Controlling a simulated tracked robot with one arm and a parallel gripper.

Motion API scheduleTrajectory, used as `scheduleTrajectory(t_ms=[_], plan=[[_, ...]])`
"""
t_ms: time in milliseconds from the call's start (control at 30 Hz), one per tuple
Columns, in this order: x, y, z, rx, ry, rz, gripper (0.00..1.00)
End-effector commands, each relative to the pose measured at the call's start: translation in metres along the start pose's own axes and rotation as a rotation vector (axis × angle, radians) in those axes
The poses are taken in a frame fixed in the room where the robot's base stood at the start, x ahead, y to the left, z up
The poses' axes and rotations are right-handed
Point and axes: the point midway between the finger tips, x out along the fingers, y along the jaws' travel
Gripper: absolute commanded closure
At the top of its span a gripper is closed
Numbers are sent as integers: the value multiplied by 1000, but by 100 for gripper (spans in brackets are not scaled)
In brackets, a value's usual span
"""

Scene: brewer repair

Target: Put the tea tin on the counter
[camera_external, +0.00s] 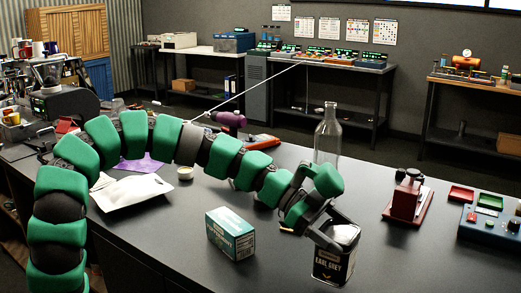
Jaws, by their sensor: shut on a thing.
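The tea tin (333,262) is a black tin with a white top part and an "Earl Grey" label. It is at the front right of the dark counter (185,245) and looks upright. My gripper (335,236) reaches it from the upper left and is shut on its upper part. I cannot tell whether the tin's bottom touches the counter or is just above it.
A teal box (231,233) stands left of the tin. A clear glass bottle (327,140) stands behind my gripper. A red stand (407,198) and a blue control box (492,236) are at the right. A white bag (130,191) lies at the left. Counter between tin and red stand is clear.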

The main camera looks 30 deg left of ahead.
Motion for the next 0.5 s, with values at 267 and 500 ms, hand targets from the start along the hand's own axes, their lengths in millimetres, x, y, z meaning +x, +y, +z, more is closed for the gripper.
scheduleTrajectory(t_ms=[267, 500], plan=[[26, -31, -6, 1, -2, 1, 55], [33, -40, -8, 1, 0, 0, 55]])
